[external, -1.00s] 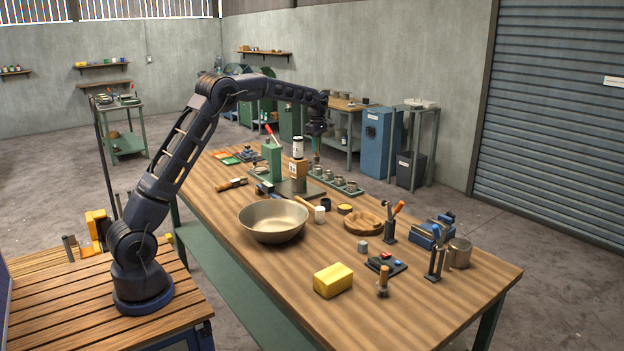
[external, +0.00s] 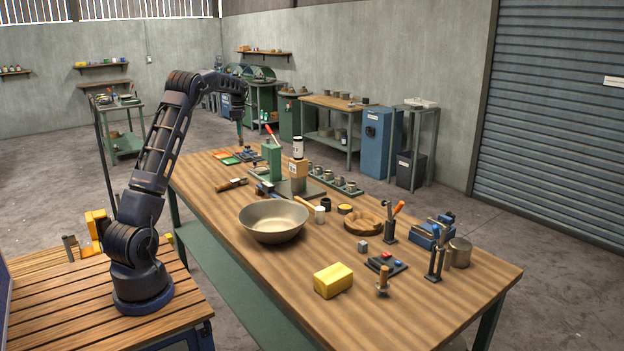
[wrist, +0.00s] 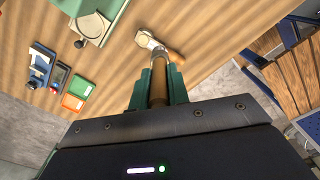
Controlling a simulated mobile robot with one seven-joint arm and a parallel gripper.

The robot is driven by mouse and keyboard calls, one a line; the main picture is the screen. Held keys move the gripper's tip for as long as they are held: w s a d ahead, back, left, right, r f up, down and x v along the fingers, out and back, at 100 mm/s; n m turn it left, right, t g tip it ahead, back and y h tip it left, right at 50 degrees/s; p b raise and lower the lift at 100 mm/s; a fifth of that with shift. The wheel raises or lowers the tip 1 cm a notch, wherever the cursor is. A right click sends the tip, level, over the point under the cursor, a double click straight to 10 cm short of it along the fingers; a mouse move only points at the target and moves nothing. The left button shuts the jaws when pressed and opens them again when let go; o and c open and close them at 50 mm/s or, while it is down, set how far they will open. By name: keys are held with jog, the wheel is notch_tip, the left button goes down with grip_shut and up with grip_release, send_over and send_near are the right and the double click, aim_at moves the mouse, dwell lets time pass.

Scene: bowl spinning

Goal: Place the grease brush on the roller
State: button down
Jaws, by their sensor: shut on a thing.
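My gripper (external: 240,127) hangs above the far left part of the workbench, fingers pointing down. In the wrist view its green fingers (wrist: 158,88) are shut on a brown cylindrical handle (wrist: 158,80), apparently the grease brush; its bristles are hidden. A tool with a wooden handle and round pale metal head (wrist: 146,40) lies on the bench just beyond the fingertips in the wrist view; it may be the roller. In the external view this tool (external: 232,184) lies near the bench's left edge, below and apart from my gripper.
A green press (external: 271,160) with a red lever stands right of the tool. Coloured pads (external: 228,160) lie behind it. A metal bowl (external: 273,222) and yellow block (external: 333,280) stand nearer. The bench around the tool is mostly clear.

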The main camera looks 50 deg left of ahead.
jog(key=s+a+n, duration=0.1)
jog(key=s+a, duration=0.4)
notch_tip(320, 180, down, 20)
jog(key=shift+a+r, duration=0.15)
jog(key=shift+r, duration=0.1)
dwell(0.3)
jog(key=shift+f, duration=0.15)
jog(key=c, duration=1.3)
grip_release()
jog(key=shift+c, duration=0.2)
notch_tip(320, 180, up, 12)
jog(key=shift+r, duration=0.2)
